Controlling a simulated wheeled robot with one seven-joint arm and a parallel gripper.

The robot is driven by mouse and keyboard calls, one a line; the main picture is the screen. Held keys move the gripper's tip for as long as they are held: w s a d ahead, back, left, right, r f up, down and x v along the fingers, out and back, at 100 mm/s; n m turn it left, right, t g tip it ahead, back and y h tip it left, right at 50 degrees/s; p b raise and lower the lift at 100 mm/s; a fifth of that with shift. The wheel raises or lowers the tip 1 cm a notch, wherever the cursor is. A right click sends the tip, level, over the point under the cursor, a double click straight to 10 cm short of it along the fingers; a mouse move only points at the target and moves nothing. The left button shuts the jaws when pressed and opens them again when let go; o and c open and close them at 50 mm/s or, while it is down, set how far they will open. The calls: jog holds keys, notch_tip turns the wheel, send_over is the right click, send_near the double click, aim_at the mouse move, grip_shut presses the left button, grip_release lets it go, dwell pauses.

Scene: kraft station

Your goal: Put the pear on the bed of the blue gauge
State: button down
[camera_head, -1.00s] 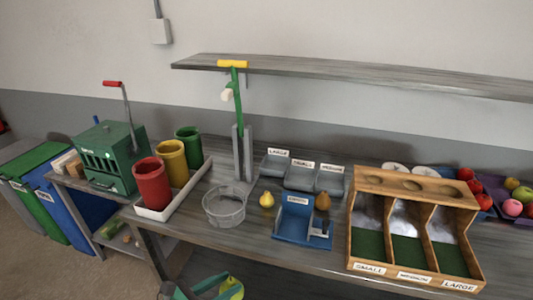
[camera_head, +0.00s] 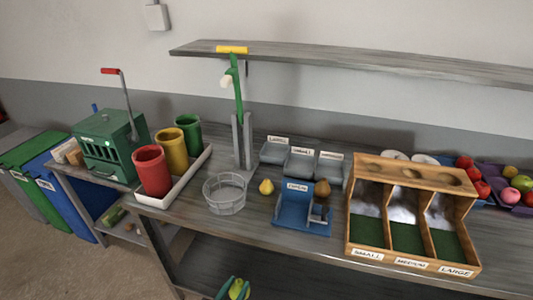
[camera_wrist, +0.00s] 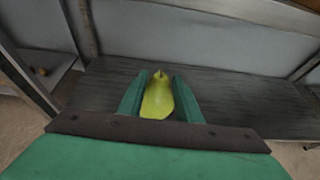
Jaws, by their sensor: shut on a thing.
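The blue gauge (camera_head: 290,216) stands on the workbench, with a label on its upright part and a low flat bed in front. My gripper (camera_wrist: 158,88) is shut on a yellow-green pear (camera_wrist: 158,103), which sits between its two green fingers in the wrist view. In the head view my gripper (camera_head: 233,288) and the held pear (camera_head: 238,288) show at the bottom edge, in front of the bench and left of the gauge. A yellow pear (camera_head: 266,187) stands on the bench left of the gauge, and a brown pear (camera_head: 322,188) stands at its right rear.
A clear round bowl (camera_head: 225,194) is left of the gauge. A wooden sorting box (camera_head: 408,262) with three labelled compartments is close on its right. Grey labelled trays (camera_head: 300,163) lie behind. Red, yellow and green cups (camera_head: 152,170) stand at the left. The bench's front edge lies between gripper and gauge.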

jog(key=d+f+n+y, duration=0.1)
jog(key=d+f+y, duration=0.1)
jog(key=d+f, duration=0.2)
jog(key=s+d+f+n+y, duration=0.1)
jog(key=d+f, duration=0.4)
jog(key=f, duration=0.6)
jog(key=shift+d+n+t+y, duration=0.25)
jog(key=shift+n+t+y, duration=0.15)
jog(key=shift+n+y, duration=0.3)
